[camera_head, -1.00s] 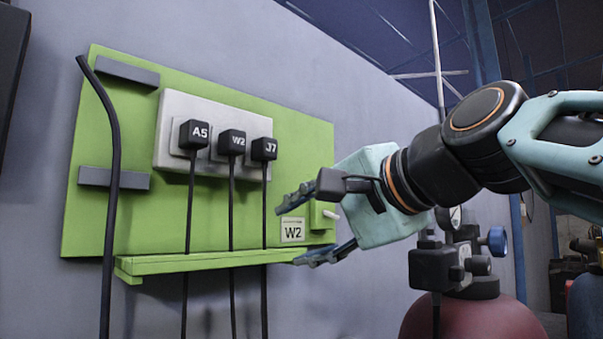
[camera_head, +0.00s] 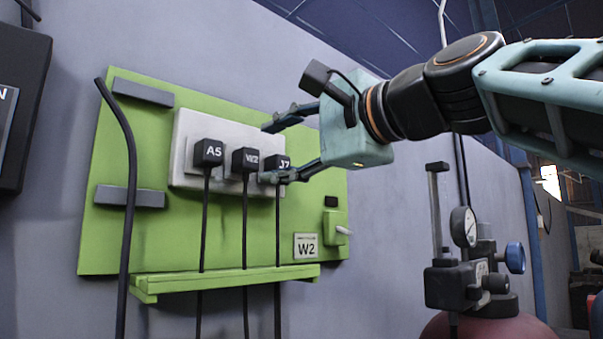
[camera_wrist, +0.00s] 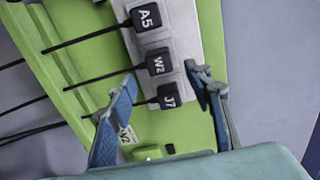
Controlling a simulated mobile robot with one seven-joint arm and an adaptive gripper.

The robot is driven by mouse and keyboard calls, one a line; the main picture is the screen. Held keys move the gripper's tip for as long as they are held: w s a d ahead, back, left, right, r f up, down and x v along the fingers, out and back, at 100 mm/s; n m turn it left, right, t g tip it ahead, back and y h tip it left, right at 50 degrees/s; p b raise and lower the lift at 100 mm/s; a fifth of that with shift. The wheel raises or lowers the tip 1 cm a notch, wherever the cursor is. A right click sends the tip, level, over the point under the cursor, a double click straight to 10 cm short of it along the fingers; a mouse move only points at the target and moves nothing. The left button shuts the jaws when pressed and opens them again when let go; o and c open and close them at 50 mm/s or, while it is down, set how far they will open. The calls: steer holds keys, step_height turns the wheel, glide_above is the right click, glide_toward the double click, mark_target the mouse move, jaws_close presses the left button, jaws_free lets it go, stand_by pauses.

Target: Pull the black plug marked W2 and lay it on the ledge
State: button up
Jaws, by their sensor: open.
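The black plug marked W2 (camera_head: 245,160) sits in the light grey socket plate (camera_head: 186,130), between plug A5 (camera_head: 208,153) and plug J7 (camera_head: 277,162). Its black cable hangs down past the green ledge (camera_head: 225,284). In the wrist view, plug W2 (camera_wrist: 158,62) lies beyond the fingertips, and plug J7 (camera_wrist: 169,96) is closer, between the fingers. My gripper (camera_head: 272,152) is open and empty, to the right of W2 and in front of J7. One finger partly covers J7 in the head view. My gripper also shows in the wrist view (camera_wrist: 160,80).
The green board (camera_head: 130,235) carries a W2 label (camera_head: 306,246) and a small switch (camera_head: 337,229) at lower right. A thick black cable (camera_head: 130,200) runs down its left side. A gauge assembly (camera_head: 465,265) stands at right. The ledge top looks clear except for the cables.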

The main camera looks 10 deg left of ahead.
mark_target(252, 159)
steer(key=p+x, duration=0.1)
steer(key=x, duration=0.6)
steer(key=shift+w+a+p, duration=0.2)
steer(key=shift+a+p, duration=0.1)
stand_by(0.9)
jaws_close()
steer(key=shift+s+d+f, duration=0.1)
steer(key=shift+b+v, duration=0.65)
steer(key=shift+v, duration=2.3)
